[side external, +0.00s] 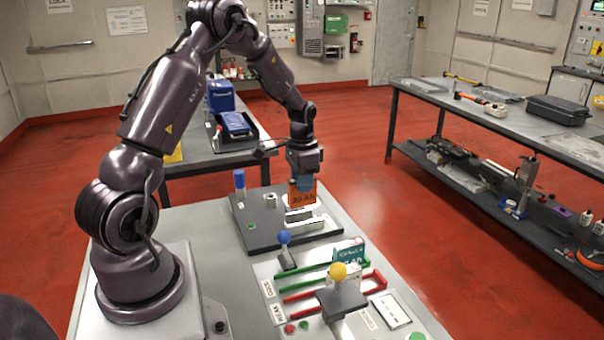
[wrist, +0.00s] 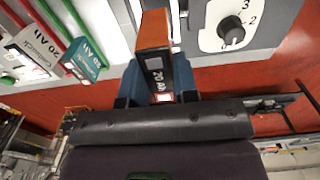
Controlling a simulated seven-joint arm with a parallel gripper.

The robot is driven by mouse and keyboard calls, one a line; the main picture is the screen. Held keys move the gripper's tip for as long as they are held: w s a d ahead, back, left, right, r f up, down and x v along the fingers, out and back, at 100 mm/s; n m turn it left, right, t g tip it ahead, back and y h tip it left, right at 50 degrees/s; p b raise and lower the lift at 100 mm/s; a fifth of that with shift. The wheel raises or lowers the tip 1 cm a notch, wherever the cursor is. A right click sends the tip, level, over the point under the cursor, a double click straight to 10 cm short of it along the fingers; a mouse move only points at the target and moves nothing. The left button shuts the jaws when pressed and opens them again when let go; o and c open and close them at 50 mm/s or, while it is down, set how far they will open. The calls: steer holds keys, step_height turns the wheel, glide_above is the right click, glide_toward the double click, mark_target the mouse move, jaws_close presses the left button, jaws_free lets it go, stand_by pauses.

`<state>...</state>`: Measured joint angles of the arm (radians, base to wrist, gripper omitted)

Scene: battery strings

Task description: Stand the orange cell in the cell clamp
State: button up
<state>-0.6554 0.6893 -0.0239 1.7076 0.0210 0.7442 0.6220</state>
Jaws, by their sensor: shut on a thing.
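The orange cell (side external: 302,194) is in my gripper (side external: 304,182), whose blue fingertips close on it from both sides. In the side view its orange face, marked 20 Ah, is roughly upright, right above a pale block (side external: 303,217) on the dark plate that looks like the cell clamp. I cannot tell whether the cell touches it. In the wrist view the cell (wrist: 154,32) sticks out from between the fingers (wrist: 157,88), showing an orange face and a dark labelled side. A numbered dial knob (wrist: 231,32) lies beside it; the clamp's jaws are not clear there.
Nearer are a teal cell (side external: 349,250), green and red rails (side external: 305,294), and blue-knobbed (side external: 285,239) and yellow-knobbed (side external: 338,271) levers.

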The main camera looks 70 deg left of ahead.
mark_target(302, 203)
steer(key=shift+f, duration=3.15)
steer(key=shift+f, duration=0.2)
steer(key=o, duration=1)
step_height(302, 203, up, 13)
